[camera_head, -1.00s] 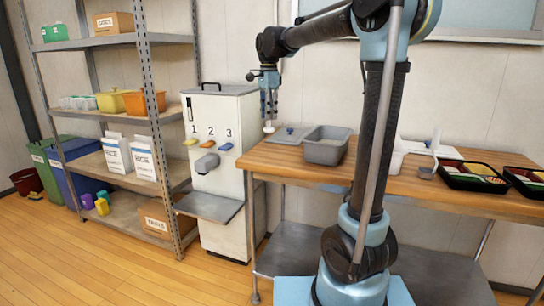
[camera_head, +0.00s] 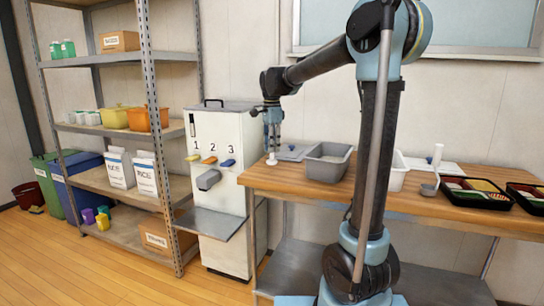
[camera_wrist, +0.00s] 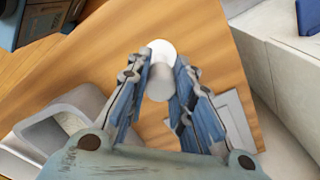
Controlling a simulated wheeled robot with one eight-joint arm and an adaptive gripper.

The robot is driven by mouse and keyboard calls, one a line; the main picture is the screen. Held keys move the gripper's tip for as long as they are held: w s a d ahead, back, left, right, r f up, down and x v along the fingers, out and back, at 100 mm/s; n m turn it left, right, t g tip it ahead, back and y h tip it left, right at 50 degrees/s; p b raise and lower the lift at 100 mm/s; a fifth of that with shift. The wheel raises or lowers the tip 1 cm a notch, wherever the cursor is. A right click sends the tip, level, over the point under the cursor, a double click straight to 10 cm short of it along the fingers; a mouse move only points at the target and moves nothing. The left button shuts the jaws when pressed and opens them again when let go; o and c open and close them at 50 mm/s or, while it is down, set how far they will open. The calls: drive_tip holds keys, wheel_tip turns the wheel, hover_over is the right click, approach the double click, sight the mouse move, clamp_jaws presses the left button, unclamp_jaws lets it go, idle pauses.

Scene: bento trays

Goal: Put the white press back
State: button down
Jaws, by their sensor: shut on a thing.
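The white press (camera_head: 271,159) is a small white piece with a round end, held in my gripper (camera_head: 272,143). In the wrist view the press (camera_wrist: 161,68) sits between the blue fingers of my gripper (camera_wrist: 163,78), which are shut on it. In the head view its lower end is at or just above the wooden table (camera_head: 340,184), close to the table's left end. I cannot tell whether it touches the wood. The fingers hide its upper part.
A grey lid (camera_head: 293,152) and a grey bin (camera_head: 328,161) are right of my gripper. A white dispenser (camera_head: 222,135) stands left of the table. A ladle (camera_head: 428,190) and bento trays (camera_head: 480,200) are farther right. Shelves stand at the left.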

sight(272, 161)
drive_tip(key=shift+f, duration=1.75)
drive_tip(key=c, duration=1.4)
unclamp_jaws()
drive_tip(key=shift+f, duration=0.1)
wheel_tip(272, 161, up, 12)
drive_tip(key=shift+r, duration=0.1)
